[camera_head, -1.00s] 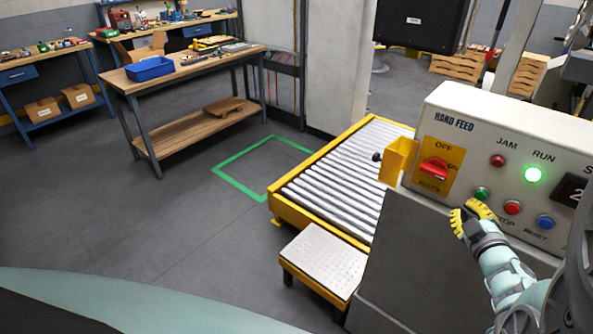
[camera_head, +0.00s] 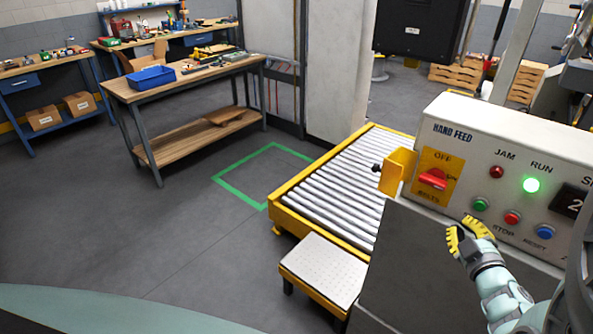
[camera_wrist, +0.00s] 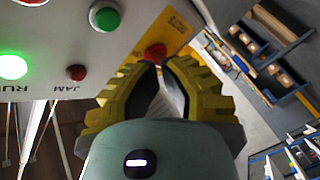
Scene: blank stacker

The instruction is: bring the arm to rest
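My gripper (camera_head: 463,229) has yellow fingers and is in front of the lower left of the white HAND FEED control panel (camera_head: 470,113). In the wrist view my gripper (camera_wrist: 155,68) points toward the panel's yellow plate with the red switch (camera_wrist: 155,51). The fingers stand apart with nothing between them. The red switch (camera_head: 432,179) is above and left of the fingers in the head view. The green RUN lamp (camera_head: 531,185) is lit. The gripper appears clear of the panel's buttons.
A roller conveyor (camera_head: 335,190) with yellow rails and a low step-like platform (camera_head: 324,269) lie left of the panel's cabinet. A yellow bracket (camera_head: 397,171) sticks out at the panel's left edge. A workbench (camera_head: 215,75) holds a blue bin (camera_head: 150,78). The floor at left is clear.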

